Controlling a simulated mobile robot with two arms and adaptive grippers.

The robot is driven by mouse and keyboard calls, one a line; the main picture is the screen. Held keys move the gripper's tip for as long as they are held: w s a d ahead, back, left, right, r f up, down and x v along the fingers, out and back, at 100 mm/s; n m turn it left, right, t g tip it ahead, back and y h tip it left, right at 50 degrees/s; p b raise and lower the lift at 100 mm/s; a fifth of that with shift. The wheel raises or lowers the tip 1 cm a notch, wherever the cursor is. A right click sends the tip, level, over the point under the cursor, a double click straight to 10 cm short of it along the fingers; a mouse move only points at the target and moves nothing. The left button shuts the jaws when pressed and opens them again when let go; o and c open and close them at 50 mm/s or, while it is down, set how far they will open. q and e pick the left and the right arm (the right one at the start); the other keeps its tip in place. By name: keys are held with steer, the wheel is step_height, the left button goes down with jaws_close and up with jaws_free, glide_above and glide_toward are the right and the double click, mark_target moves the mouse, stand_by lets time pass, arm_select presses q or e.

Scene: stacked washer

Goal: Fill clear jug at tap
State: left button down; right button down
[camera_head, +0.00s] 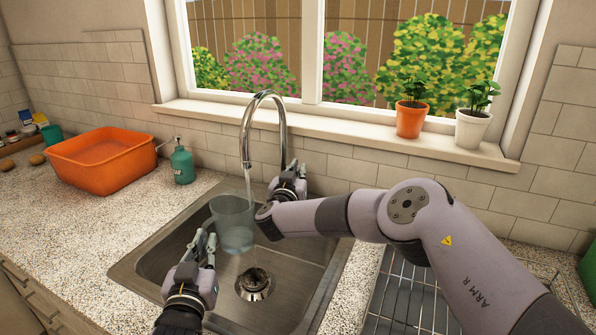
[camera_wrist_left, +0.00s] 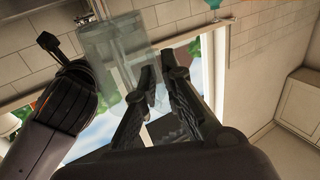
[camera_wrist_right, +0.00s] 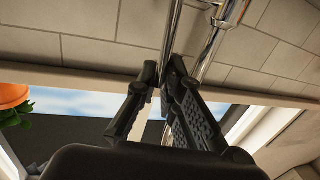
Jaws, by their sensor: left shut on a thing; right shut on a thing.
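The clear jug (camera_head: 233,212) is upright over the sink, under the tap's spout, with bluish water in its lower part. My left gripper (camera_head: 207,240) is shut on the jug at its near left side, probably by the handle; the jug also shows in the left wrist view (camera_wrist_left: 108,45). The chrome tap (camera_head: 283,125) arches over the jug, and a thin stream falls from its spout into the jug. My right gripper (camera_head: 292,174) is at the tap's base, shut on a slim chrome part, likely the tap lever (camera_wrist_right: 168,45). My right arm partly hides that grip.
The steel sink (camera_head: 150,262) with its drain (camera_head: 254,284) lies below the jug. A green soap bottle (camera_head: 182,163) and an orange tub (camera_head: 103,160) stand left of it. A wire rack (camera_head: 410,295) is at right. Two potted plants (camera_head: 411,118) stand on the sill.

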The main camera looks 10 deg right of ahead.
steer(key=shift+w+d+r+g+y, duration=0.25)
steer(key=shift+w+d+g, duration=0.1)
steer(key=shift+w+g, duration=0.15)
steer(key=shift+w+d+r+g+y, duration=0.25)
steer(key=shift+w+d+g, duration=0.1)
steer(key=shift+g, duration=0.25)
steer(key=shift+w+d+r+m+g+y, duration=0.1)
steer(key=shift+w+d+m+g+y, duration=0.25)
steer(key=shift+w+g, duration=0.35)
steer(key=shift+w+d+r+m+g+y, duration=0.15)
steer(key=shift+w+d+g+y, duration=0.35)
steer(key=shift+g, duration=0.3)
steer(key=shift+a, duration=0.1)
steer(key=c, duration=1.7)
jaws_free()
steer(key=shift+w+f, duration=0.1)
steer(key=shift+f, duration=0.05)
steer(key=shift+s+a+r, duration=0.25)
steer(key=shift+s+r, duration=0.05)
steer(key=v, duration=1.1)
